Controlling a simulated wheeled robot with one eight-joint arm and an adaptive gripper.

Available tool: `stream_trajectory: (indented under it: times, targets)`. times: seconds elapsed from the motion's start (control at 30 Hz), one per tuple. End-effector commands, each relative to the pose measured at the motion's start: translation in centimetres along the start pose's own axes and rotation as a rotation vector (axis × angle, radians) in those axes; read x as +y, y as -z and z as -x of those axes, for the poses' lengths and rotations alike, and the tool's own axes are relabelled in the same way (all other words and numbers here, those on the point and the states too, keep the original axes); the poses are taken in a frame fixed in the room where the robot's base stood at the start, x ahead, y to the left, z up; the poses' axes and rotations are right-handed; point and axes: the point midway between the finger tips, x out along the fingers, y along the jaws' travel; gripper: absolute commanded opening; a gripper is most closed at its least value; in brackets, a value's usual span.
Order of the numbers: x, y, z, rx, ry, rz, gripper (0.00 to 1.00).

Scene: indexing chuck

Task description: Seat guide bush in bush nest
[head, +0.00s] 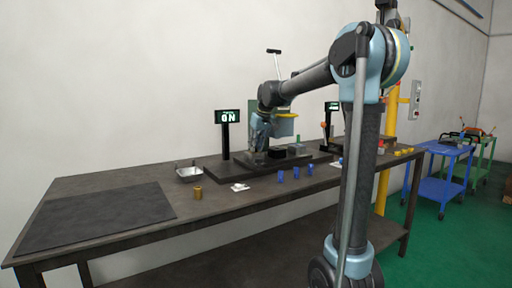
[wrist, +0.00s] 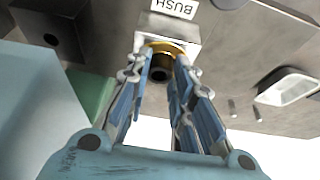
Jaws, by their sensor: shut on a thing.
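My gripper (wrist: 161,72) is shut on the guide bush (wrist: 165,47), a brass-coloured ring with a dark bore, seen between the fingertips in the wrist view. The bush is in front of a pale block (wrist: 193,50), the bush nest, beside a white label reading BUSH (wrist: 174,8). I cannot tell whether the bush is inside the nest or just above it. In the head view my gripper (head: 257,158) is low over the dark fixture plate (head: 225,168), and the bush there is hidden by it.
A metal tray (head: 188,174) and a loose brass cylinder (head: 198,193) stand left of the fixture; the tray also shows in the wrist view (wrist: 287,88). A display (head: 227,117) reads ON. The dark mat (head: 95,215) is clear.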

Motion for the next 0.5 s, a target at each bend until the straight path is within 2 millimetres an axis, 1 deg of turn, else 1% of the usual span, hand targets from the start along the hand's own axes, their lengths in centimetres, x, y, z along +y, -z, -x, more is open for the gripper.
stream_trajectory:
  times: [0.03, 0.07, 0.1, 0.13, 0.17, 0.5]
  targets:
    - [0.00, -0.03, -0.11, 0.000, 0.000, 0.000, 0.00]
    - [0.00, -0.05, -0.15, 0.000, 0.000, 0.000, 0.24]
    - [0.00, -0.04, -0.12, 0.000, 0.000, 0.000, 0.33]
    - [0.00, -0.04, -0.12, 0.000, 0.000, 0.000, 0.40]
    - [0.00, -0.04, -0.12, 0.000, 0.000, 0.000, 0.41]
    - [0.00, 0.00, 0.01, 0.000, 0.000, 0.000, 0.41]
